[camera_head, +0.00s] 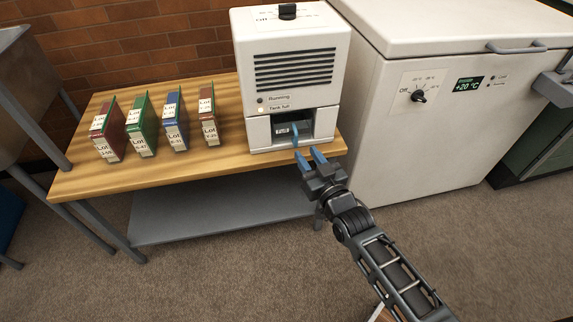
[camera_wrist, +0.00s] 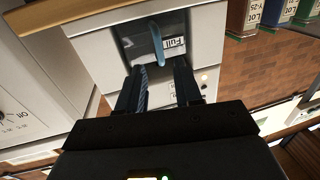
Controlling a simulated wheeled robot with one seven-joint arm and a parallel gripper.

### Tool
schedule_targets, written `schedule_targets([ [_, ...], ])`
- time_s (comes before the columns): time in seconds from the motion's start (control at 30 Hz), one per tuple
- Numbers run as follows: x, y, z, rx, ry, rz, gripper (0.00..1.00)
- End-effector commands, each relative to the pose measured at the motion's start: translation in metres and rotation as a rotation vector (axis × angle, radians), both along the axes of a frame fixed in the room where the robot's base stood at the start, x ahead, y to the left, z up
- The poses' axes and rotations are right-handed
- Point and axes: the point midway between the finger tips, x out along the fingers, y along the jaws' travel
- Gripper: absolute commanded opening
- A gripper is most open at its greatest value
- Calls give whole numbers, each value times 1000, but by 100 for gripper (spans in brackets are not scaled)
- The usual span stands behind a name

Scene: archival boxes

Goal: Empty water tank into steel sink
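The water tank (camera_head: 282,130) sits in the lower front of a white machine (camera_head: 290,75) on a wooden-topped table. It bears a "Full" label and a blue upright handle (camera_head: 295,135). In the wrist view the handle (camera_wrist: 156,42) stands just beyond and between my fingertips, apart from them. My gripper (camera_head: 309,159) is open and empty in front of the tank; its two spread fingers also show in the wrist view (camera_wrist: 158,88). A grey metal basin, seemingly the steel sink (camera_head: 20,85), is cut off at the left edge; its inside is hidden.
Several labelled archival boxes (camera_head: 176,122) stand on the wooden table (camera_head: 90,180), left of the machine. A white chest freezer (camera_head: 400,130) stands close on the right. A grey shelf (camera_head: 215,213) is under the table.

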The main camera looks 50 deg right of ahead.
Motion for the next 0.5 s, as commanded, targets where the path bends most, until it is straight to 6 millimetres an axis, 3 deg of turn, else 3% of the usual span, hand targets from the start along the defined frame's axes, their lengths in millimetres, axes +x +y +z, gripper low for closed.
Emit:
schedule_targets([
  [0.5,60,-24,0,0,-1,2,34],
])
